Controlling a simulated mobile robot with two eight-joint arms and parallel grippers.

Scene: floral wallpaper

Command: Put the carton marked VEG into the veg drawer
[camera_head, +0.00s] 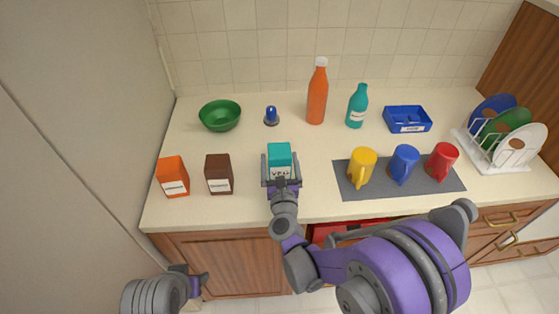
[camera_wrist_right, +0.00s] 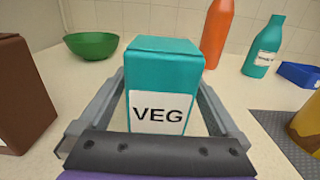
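The teal carton marked VEG (camera_head: 279,158) is upright at the front-middle of the counter. In the right wrist view the carton (camera_wrist_right: 162,85) faces me with its white label. My right gripper (camera_head: 280,172) has one finger on each side of it; narrow gaps show beside the carton, so the gripper looks open around it. My left gripper (camera_head: 196,284) is low at the bottom left, in front of the cabinet, partly cut off by its own arm; its opening is unclear. A red part (camera_head: 325,232) shows under the counter edge, mostly hidden by my right arm; I cannot tell whether it is the veg drawer.
An orange carton (camera_head: 173,177) and a brown carton (camera_head: 219,174) stand left of the gripper. A green bowl (camera_head: 220,116), blue-topped object (camera_head: 271,116) and bottles (camera_head: 317,95) are behind. Mugs (camera_head: 404,164) on a grey mat (camera_head: 353,188) and a plate rack (camera_head: 490,160) are right.

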